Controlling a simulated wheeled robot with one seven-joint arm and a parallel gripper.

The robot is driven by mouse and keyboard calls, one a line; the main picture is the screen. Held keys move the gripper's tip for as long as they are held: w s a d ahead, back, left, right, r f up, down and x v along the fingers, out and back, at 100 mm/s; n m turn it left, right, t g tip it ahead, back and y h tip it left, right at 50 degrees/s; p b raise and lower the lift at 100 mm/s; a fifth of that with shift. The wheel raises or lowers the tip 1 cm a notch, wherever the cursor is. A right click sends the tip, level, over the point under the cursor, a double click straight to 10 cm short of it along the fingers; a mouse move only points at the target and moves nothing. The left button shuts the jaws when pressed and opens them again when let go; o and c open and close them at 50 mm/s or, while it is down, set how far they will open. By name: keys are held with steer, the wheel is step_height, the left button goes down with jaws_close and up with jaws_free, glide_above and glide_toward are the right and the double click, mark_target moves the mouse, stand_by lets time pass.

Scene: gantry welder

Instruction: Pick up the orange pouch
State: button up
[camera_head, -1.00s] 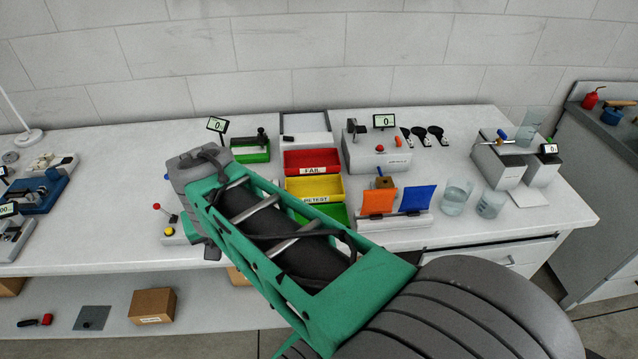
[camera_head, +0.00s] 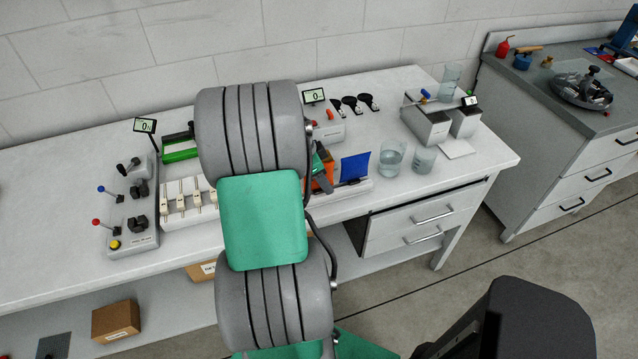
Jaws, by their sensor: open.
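The orange pouch (camera_head: 329,166) stands upright in a pale holder (camera_head: 350,190) on the bench, just left of a blue pouch (camera_head: 355,168). My arm hides much of its left side. My gripper (camera_head: 322,175) shows only in part, as a small dark and green end beyond my arm, in front of the orange pouch. It is open. Whether its fingers are around the pouch or touching it cannot be told.
Two glass beakers (camera_head: 391,158) stand right of the blue pouch. A grey boxy device (camera_head: 428,125) is behind them. My arm covers the coloured bins. A fixture with levers (camera_head: 130,220) is at left. The bench's front right is clear.

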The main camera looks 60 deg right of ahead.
jaws_close()
stand_by(0.4)
